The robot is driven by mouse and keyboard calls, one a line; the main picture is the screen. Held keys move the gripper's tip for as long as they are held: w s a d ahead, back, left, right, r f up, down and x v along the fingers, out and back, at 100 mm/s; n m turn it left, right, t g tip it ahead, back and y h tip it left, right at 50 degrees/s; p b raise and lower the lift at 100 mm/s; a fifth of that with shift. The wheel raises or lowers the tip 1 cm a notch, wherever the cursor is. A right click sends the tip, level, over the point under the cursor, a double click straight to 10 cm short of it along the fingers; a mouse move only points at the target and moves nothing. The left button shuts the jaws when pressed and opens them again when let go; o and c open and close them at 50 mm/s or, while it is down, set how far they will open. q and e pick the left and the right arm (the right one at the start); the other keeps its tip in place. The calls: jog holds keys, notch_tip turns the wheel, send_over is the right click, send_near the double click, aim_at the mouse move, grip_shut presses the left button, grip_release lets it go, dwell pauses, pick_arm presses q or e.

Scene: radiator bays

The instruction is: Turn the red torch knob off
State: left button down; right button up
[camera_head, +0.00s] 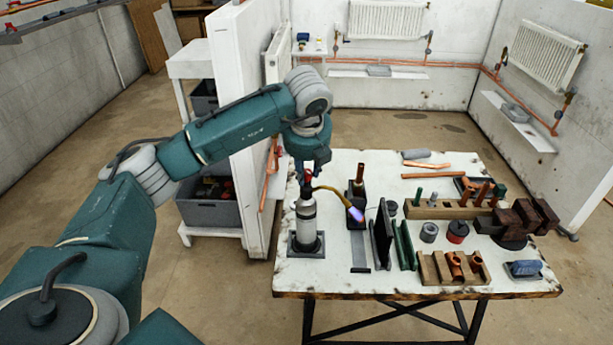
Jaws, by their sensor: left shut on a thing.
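The torch is a silver gas bottle (306,222) standing upright on a dark square base (306,248) at the left of the workbench. Its red knob (308,178) sits on top, partly hidden by my gripper. A brass tube (328,188) curves right from the top to a nozzle with a blue-violet flame (355,213). My left gripper (308,172) points down from above and is shut on the red knob. The fingertips are small in the picture, and the knob's angle cannot be told. My right gripper is not in view.
The white workbench (350,285) holds a copper pipe upright in a dark block (357,205), dark and green upright plates (382,235), wooden racks (452,268), tins (457,231) and a vise (520,220). A white partition (237,120) stands close behind my left arm.

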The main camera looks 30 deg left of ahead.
pick_arm(q)
jog(key=shift+a+f+m+t+h+b, duration=0.1)
jog(key=shift+f+m+t+h+b, duration=0.15)
jog(key=shift+m+b, duration=0.65)
jog(key=m+b, duration=0.1)
jog(key=m+h, duration=0.1)
jog(key=shift+a+r+m+b, duration=0.1)
jog(key=shift+r+m+b, duration=0.1)
jog(key=shift+m+b, duration=0.2)
jog(key=shift+r+m+t+h+b, duration=0.1)
jog(key=shift+m+t+h+b, duration=0.3)
jog(key=shift+m, duration=0.8)
jog(key=shift+a+m+g+h, duration=0.1)
jog(key=shift+m+g+h, duration=0.15)
jog(key=shift+m+h, duration=0.85)
jog(key=shift+m+y, duration=0.35)
jog(key=shift+m, duration=0.05)
jog(key=c, duration=1.4)
grip_release()
jog(key=shift+c, duration=0.2)
jog(key=v, duration=1.2)
